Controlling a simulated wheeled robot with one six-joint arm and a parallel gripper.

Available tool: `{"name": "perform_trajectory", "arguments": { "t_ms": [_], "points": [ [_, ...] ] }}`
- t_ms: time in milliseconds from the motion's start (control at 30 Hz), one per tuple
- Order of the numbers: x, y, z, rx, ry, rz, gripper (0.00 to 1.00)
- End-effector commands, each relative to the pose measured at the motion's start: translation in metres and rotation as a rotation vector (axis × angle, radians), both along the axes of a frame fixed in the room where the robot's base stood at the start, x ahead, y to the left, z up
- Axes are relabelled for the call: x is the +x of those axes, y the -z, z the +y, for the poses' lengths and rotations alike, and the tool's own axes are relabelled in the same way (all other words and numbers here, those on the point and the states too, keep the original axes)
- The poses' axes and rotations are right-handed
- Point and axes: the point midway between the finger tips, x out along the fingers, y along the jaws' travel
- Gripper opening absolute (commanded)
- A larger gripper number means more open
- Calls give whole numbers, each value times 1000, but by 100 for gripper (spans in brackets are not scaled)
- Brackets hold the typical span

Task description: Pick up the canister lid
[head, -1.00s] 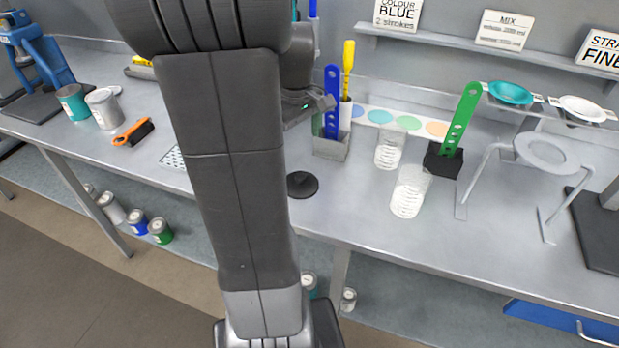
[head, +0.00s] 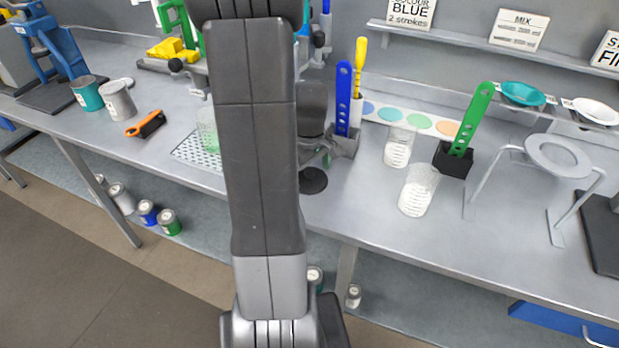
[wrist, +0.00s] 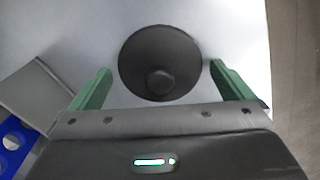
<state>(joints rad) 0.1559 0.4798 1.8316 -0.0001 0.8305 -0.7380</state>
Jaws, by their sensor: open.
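The canister lid is a dark round disc with a small knob. It lies flat on the metal bench and shows in the head view (head: 313,181), just below my gripper and partly covered by it. In the wrist view the lid (wrist: 158,62) sits between and slightly beyond my green fingertips. My gripper (wrist: 160,78) is open and empty, with one finger on each side of the lid. In the head view my gripper (head: 322,158) is mostly hidden behind my arm.
A grey holder (head: 343,143) with a blue perforated paddle (head: 343,95) stands close behind the lid. Clear beakers (head: 418,190) and a black block with a green paddle (head: 470,125) stand to the right. Bare bench lies in front of the lid.

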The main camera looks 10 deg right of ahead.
Motion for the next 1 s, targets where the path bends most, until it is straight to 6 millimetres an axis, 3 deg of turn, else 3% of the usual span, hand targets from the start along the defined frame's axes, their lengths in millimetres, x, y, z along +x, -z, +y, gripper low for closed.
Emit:
{"name": "perform_trajectory", "arguments": {
  "t_ms": [167,367,400,767,1000],
  "points": [
    [0,0,0,0,0,0,100],
    [0,0,0,0,0,0,65],
    [0,0,0,0,0,0,63],
    [1,-5,0,-1,0,-3,63],
    [2,-44,0,-1,0,-7,63]
  ]
}}
